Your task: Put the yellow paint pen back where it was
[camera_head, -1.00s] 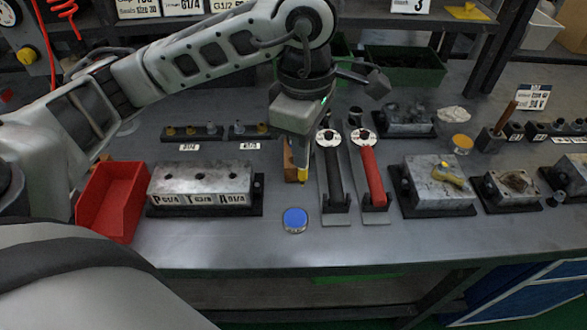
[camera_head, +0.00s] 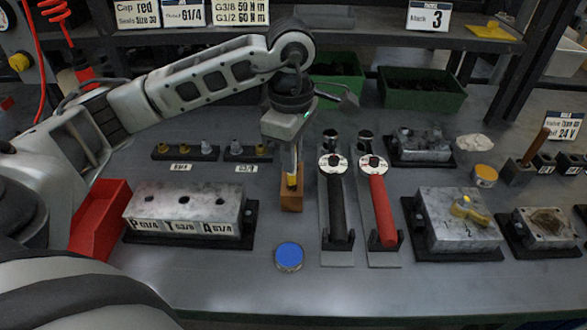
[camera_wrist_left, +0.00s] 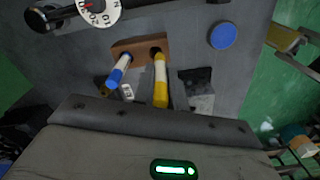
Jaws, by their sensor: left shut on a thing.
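My left gripper (camera_head: 291,172) points down over a small wooden pen block (camera_head: 291,200), behind the blue cap in the head view. It is shut on the yellow paint pen (camera_head: 292,181), whose yellow part shows just above the block. In the left wrist view the yellow and white pen (camera_wrist_left: 161,85) has its white end at the right hole of the block (camera_wrist_left: 135,46). I cannot tell how deep it sits. A blue and white pen (camera_wrist_left: 119,70) stands at the block's left hole. My right gripper is not in view.
A black-handled torque wrench (camera_head: 334,200) and a red-handled one (camera_head: 379,205) lie close on the right. A blue disc (camera_head: 289,256) lies in front. A metal valve block (camera_head: 185,212) and a red bin (camera_head: 97,222) are on the left.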

